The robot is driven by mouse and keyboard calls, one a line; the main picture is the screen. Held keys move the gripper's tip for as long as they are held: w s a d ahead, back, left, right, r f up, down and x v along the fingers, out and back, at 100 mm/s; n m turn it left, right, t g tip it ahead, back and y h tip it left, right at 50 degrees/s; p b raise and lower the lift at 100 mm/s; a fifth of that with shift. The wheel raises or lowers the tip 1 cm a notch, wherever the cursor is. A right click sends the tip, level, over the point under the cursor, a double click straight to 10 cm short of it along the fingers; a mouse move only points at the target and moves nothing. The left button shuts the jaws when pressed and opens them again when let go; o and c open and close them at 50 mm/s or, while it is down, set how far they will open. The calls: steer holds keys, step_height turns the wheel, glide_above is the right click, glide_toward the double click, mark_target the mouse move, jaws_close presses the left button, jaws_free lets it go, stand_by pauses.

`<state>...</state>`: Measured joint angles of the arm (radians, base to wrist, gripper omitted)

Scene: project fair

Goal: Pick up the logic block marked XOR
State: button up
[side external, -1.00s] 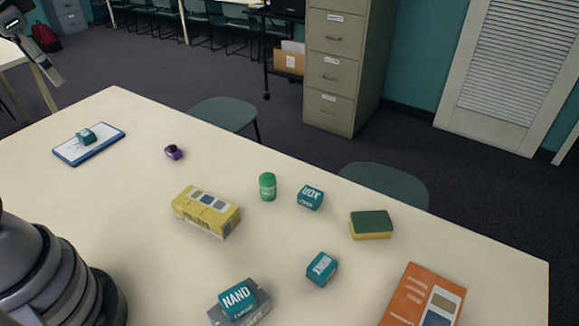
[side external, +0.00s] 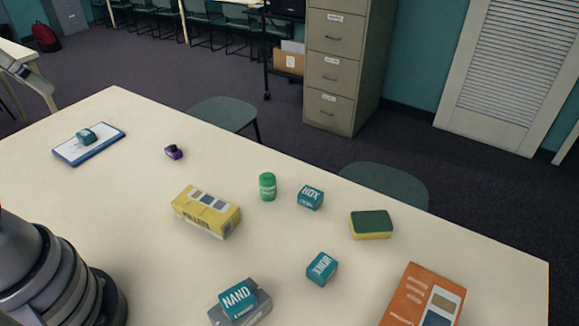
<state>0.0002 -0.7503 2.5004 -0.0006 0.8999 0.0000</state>
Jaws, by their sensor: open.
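The teal block marked XOR (side external: 310,198) sits on the table right of the green bottle, its lettering turned around in this view. Another teal block (side external: 322,269), nearer the camera, seems to read XNOR. A teal NAND block (side external: 238,300) rests on a grey box (side external: 258,311). A small teal block (side external: 86,136) lies on a blue-edged clipboard (side external: 70,155) at the far left; its mark is too small to read. My gripper (side external: 24,71) is partly in view at the upper left edge, open, well away from all the blocks. Nothing shows in it.
A yellow box (side external: 205,212) and a green bottle (side external: 267,187) stand left of the XOR block. A green-and-yellow sponge (side external: 371,225) lies to its right. An orange box (side external: 425,297) is at the front right, a small purple object (side external: 173,152) farther left.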

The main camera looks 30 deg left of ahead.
steer(key=o, duration=0.3)
